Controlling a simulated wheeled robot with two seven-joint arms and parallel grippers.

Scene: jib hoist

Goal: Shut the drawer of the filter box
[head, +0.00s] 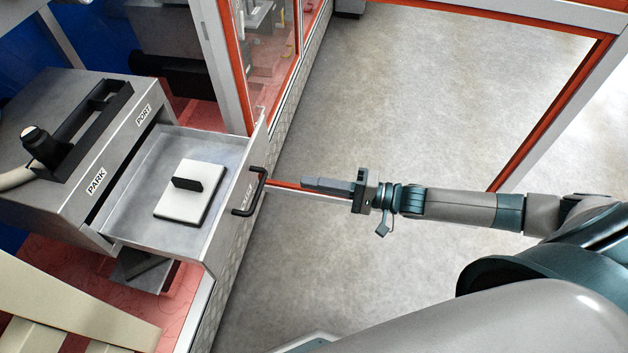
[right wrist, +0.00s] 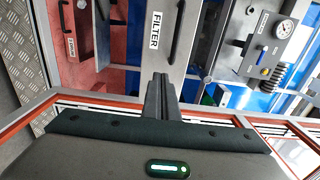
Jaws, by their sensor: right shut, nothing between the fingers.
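The filter box (head: 75,125) is a grey metal box at the left, marked PARK and PORT. Its drawer (head: 150,151) is pulled out to the right. A white square plate with a black grip (head: 190,192) lies inside. The drawer front (head: 226,222) carries a black bar handle (head: 249,193). In the right wrist view, the drawer front shows a FILTER label (right wrist: 155,32). My left gripper is not in view.
An orange-edged frame with a clear panel (head: 270,50) stands behind the drawer. Cream slats (head: 75,300) lie at the lower left. A gauge (right wrist: 286,29) shows at the right in the wrist view. Grey floor (head: 400,110) around my right gripper is open.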

